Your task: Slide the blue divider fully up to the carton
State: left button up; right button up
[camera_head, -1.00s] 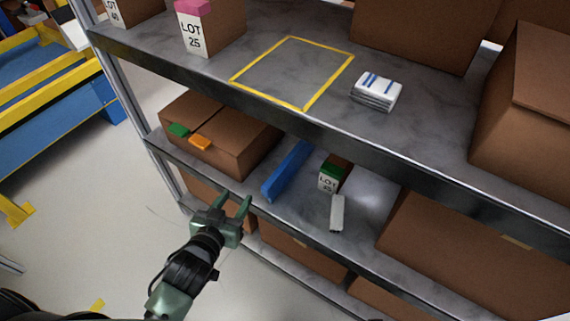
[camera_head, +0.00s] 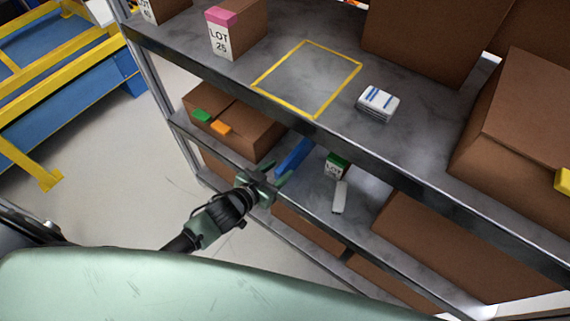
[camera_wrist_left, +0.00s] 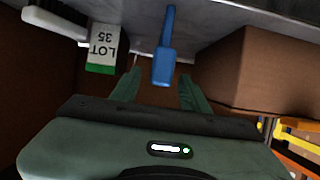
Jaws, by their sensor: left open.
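The blue divider (camera_head: 294,157) stands on the lower shelf, between a brown carton (camera_head: 250,136) on its left and a small green-topped LOT box (camera_head: 335,168) on its right. A gap shows between divider and carton. My left gripper (camera_head: 277,173) is open at the shelf's front edge, at the divider's near end. In the left wrist view, which is upside down, the divider (camera_wrist_left: 165,50) points at the space between the open fingers (camera_wrist_left: 160,88); I cannot tell whether they touch it. The carton (camera_wrist_left: 250,70) is at right there. My right gripper is out of view.
A white bar-shaped object (camera_head: 340,197) lies near the LOT box. The upper shelf (camera_head: 215,75) overhangs the divider's far end. It bears a yellow outlined square (camera_head: 262,84), a white pack (camera_head: 377,104) and large brown boxes. Open floor (camera_head: 120,180) lies left.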

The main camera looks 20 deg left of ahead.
pick_arm(q)
jog(key=shift+x, duration=1.75)
jog(key=shift+c, duration=0.3)
jog(key=shift+s, duration=0.1)
grip_shut()
jog(key=shift+d, duration=0.15)
